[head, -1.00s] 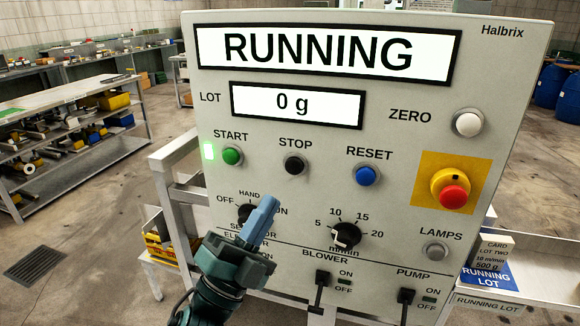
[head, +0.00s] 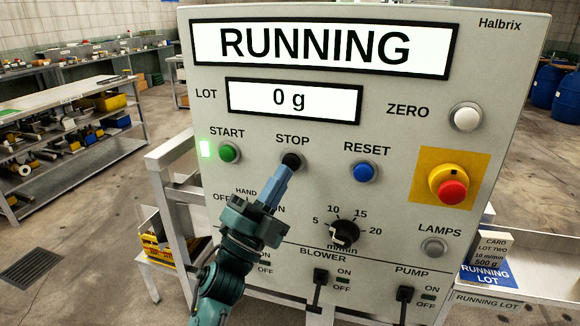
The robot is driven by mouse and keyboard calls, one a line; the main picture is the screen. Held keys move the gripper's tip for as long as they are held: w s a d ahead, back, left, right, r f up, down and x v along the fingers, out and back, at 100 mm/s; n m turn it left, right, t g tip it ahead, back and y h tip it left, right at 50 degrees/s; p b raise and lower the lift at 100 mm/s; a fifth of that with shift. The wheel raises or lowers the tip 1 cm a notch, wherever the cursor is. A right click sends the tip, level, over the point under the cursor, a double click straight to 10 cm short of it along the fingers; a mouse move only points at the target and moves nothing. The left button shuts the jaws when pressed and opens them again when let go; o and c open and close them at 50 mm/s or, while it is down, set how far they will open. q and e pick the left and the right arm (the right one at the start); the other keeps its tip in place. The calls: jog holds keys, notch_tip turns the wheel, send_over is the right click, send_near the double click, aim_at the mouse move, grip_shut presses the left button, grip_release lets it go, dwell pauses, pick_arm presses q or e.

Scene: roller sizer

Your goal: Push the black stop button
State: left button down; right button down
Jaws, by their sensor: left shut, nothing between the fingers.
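The black stop button (head: 291,161) sits on the grey control panel under the label STOP, between the green start button (head: 229,153) and the blue reset button (head: 364,172). My left gripper (head: 284,172) is shut, with its blue fingertips at the lower edge of the stop button in the picture. The fingertips cover the button's lower part, and I cannot tell whether they touch it. The large display (head: 313,46) reads RUNNING, and a green lamp (head: 205,148) is lit beside the start button. My right gripper is not in view.
The red emergency button (head: 452,191) on its yellow plate is at the right of the panel. A speed knob (head: 344,232) and the blower switch (head: 319,283) are below and right of my gripper. The selector knob is mostly hidden behind my gripper.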

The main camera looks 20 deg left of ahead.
pick_arm(q)
jog(key=shift+w, duration=0.3)
dwell(1.9)
jog(key=shift+w, duration=0.3)
jog(key=shift+w+b, duration=0.35)
jog(key=shift+w, duration=0.15)
dwell(0.6)
jog(key=shift+s, duration=0.95)
jog(key=shift+s+p, duration=0.1)
jog(key=shift+p, duration=0.2)
jog(key=s, duration=0.4)
jog(key=shift+s+a+p, duration=0.1)
jog(key=shift+s+p, duration=0.25)
jog(key=shift+s, duration=0.05)
